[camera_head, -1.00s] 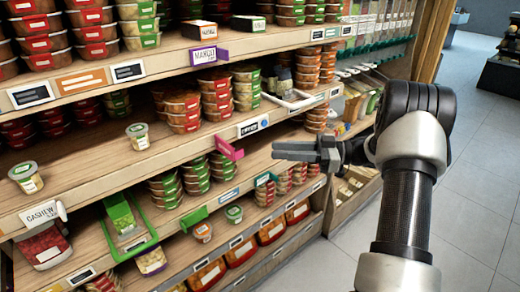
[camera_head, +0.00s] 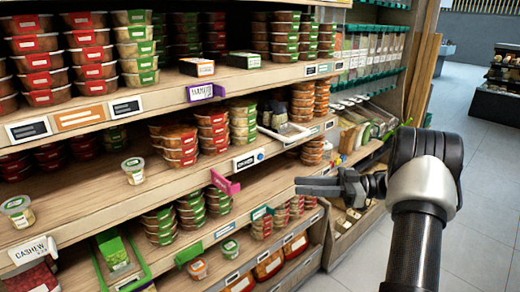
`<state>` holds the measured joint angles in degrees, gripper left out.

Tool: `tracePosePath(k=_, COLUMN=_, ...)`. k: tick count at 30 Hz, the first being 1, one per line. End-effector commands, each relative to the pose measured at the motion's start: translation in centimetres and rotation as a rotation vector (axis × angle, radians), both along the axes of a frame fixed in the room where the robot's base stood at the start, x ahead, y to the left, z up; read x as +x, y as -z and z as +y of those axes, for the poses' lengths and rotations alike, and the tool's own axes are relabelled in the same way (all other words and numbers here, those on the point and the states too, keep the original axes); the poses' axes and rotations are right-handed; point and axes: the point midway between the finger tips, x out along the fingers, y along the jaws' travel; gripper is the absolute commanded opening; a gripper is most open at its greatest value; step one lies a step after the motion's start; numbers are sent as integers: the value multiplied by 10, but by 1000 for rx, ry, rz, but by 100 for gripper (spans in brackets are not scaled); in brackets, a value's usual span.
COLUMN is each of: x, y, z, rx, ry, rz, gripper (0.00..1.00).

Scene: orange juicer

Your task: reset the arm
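My gripper (camera_head: 328,186) is at the end of my arm, right of centre in the head view. It points left toward the shelves and hangs in front of the lower shelf edge. Its fingers appear close together and I see nothing held between them, but the small side view does not show whether they are fully shut. My arm (camera_head: 420,200) comes up from the bottom right and bends at a dark joint.
Wooden store shelves (camera_head: 200,178) fill the left and middle with stacked tubs (camera_head: 180,145). A pink tag holder (camera_head: 224,183) and a green one (camera_head: 189,251) jut from the shelf edges. Open grey floor (camera_head: 490,200) lies at right. A dark display stand (camera_head: 502,90) is at the far right.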

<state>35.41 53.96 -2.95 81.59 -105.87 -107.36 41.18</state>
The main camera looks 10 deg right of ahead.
Motion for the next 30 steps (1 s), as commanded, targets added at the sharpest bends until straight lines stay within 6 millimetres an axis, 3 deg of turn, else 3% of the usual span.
tracePosePath(k=2, x=11, y=-13, z=5, rx=-24, ry=37, rz=-27, gripper=26)
tracePosePath(k=5, x=44, y=-47, z=16, rx=-90, ry=160, rz=-100, gripper=26)
tracePosePath(k=8, x=89, y=-102, z=26, rx=-183, ry=373, rz=-193, gripper=26)
tracePosePath(k=10, x=116, y=-151, z=27, rx=-249, ry=557, rz=-249, gripper=26)
tracePosePath(k=12, x=131, y=-196, z=22, rx=-303, ry=745, rz=-271, gripper=26)
tracePosePath(k=15, x=129, y=-251, z=9, rx=-364, ry=997, rz=-248, gripper=26)
tracePosePath(k=17, x=115, y=-275, z=1, rx=-392, ry=1133, rz=-199, gripper=26)
tracePosePath(k=21, x=51, y=-301, z=-8, rx=-447, ry=1371, rz=0, gripper=26)
tracePosePath(k=25, x=-36, y=-289, z=5, rx=-509, ry=1465, rz=265, gripper=26)
tracePosePath(k=30, x=-152, y=-246, z=48, rx=-601, ry=1406, rz=597, gripper=26)
